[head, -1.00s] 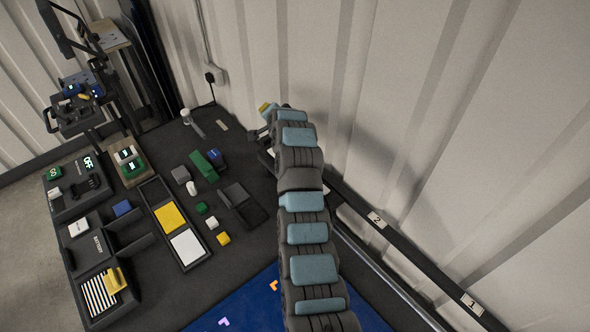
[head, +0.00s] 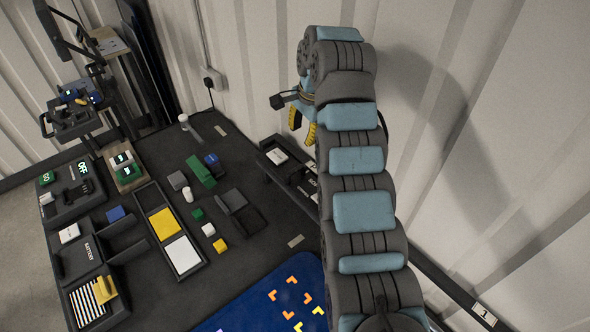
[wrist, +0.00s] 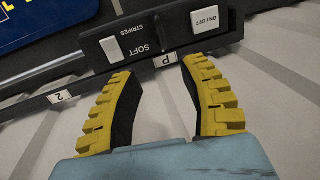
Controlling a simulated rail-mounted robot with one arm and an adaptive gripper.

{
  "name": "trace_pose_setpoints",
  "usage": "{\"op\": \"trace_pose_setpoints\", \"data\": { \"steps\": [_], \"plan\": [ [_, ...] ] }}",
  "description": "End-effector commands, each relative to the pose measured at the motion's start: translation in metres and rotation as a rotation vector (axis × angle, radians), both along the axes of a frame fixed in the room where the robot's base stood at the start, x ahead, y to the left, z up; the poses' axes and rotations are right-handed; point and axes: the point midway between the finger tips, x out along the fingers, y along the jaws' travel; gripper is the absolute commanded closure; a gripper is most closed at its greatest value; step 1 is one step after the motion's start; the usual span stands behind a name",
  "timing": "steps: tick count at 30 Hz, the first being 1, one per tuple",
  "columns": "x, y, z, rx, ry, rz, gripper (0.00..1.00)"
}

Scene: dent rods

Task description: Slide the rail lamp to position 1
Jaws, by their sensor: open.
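The rail lamp appears to be the dark box (head: 290,168) on the wall rail, partly behind my arm in the head view. In the wrist view the rail lamp (wrist: 163,40) shows two pale buttons, marked "STRIPES SOFT" and "ON/OFF". It sits at the rail label P (wrist: 166,59), with label 2 (wrist: 60,97) to its left. My gripper (head: 303,127) is open and empty, its yellow fingers pointing toward the lamp in the wrist view (wrist: 155,70). I cannot tell whether the fingertips touch it. The position 1 label (head: 484,314) is at the lower right of the head view.
The rail (head: 448,284) runs along the corrugated wall, partly hidden by my arm. The dark table holds a tray with yellow and white plates (head: 205,262), several small blocks and a blue mat (head: 255,312). A white cylinder (head: 184,121) stands near the back.

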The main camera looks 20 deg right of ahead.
Motion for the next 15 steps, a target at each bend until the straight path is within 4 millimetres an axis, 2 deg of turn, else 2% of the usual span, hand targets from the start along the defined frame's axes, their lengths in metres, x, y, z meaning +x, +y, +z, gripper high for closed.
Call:
{"op": "trace_pose_setpoints", "data": {
  "steps": [8,15],
  "plan": [
    [0.005,0.003,-0.025,-0.001,-0.001,0.002,0.57],
    [0.011,0.004,-0.066,0.001,0.006,0.001,0.57]
  ]
}}
